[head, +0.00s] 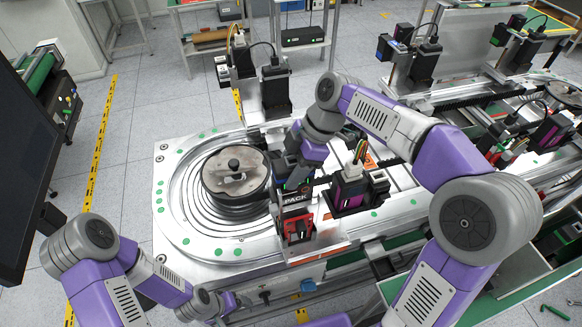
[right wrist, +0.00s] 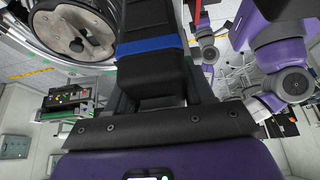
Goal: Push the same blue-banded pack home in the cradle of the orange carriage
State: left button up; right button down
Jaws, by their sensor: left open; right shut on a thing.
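The blue-banded pack (right wrist: 152,48) is a dark block with a blue stripe, seen close up in the right wrist view. My right gripper (right wrist: 160,92) is shut on it. In the head view my right gripper (head: 295,178) points down beside the dark turntable, at a dark block marked PACK (head: 294,198). I cannot tell how deep the pack sits. My left gripper (head: 232,302) is open and empty at the bottom, away from the pack.
A round dark turntable plate (head: 235,172) with a knob lies left of the pack on the silver track. A black and purple unit (head: 350,190) stands close on the right. A red-fronted unit (head: 298,230) stands just in front. A dark monitor (head: 25,150) fills the left edge.

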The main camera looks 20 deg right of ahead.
aim_at(289, 162)
notch_tip(289, 162, down, 6)
jog(key=b, duration=0.5)
dwell(2.4)
jog(key=shift+c, duration=1.7)
grip_release()
notch_tip(289, 162, up, 10)
jog(key=shift+r+p, duration=0.1)
jog(key=shift+p, duration=1)
